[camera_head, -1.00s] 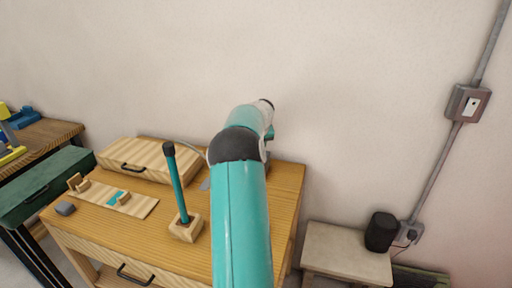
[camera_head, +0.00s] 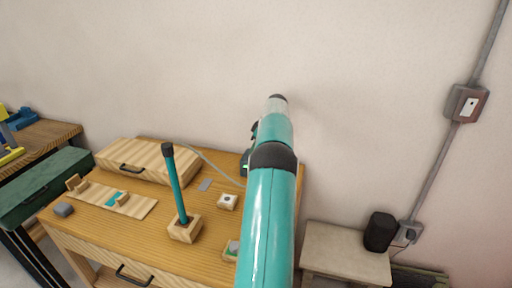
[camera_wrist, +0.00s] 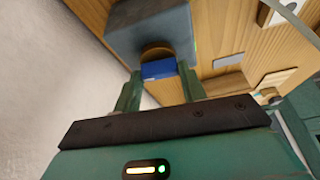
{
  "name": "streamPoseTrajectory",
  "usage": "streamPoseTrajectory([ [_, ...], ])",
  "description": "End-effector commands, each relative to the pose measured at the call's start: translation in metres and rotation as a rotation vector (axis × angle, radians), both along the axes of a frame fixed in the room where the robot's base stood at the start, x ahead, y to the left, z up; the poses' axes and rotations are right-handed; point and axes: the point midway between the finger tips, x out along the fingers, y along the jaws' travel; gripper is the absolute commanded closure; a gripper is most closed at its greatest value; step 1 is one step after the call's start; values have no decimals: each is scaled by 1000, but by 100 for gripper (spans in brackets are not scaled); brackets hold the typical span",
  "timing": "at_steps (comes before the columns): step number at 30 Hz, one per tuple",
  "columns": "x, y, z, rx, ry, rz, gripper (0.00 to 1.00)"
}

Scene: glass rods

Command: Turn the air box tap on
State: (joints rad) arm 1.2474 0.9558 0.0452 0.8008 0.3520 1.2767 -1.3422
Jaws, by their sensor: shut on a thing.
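In the wrist view, a grey box (camera_wrist: 150,28), which I take for the air box, sits at the top. A round brass-coloured fitting (camera_wrist: 157,52) sticks out of it, with a blue tap handle (camera_wrist: 158,69) on its end. My gripper (camera_wrist: 160,75) has one green finger on each side of the blue handle and is shut on it. In the head view my teal arm reaches over the right part of the wooden table and hides the box and tap.
The wooden table (camera_head: 213,247) holds a wooden case (camera_head: 150,160), a teal rod (camera_head: 176,187) upright in a wooden block, and a small block with a round dark spot (camera_head: 228,201). A black speaker (camera_head: 380,232) stands on a stool at right. The wall is close behind.

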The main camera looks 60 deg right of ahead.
Motion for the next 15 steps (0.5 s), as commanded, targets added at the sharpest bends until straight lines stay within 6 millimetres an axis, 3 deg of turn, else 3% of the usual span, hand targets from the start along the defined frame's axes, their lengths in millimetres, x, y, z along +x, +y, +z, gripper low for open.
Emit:
streamPoseTrajectory([
  [15, 0, -1, 0, -1, 1, 138, 82],
])
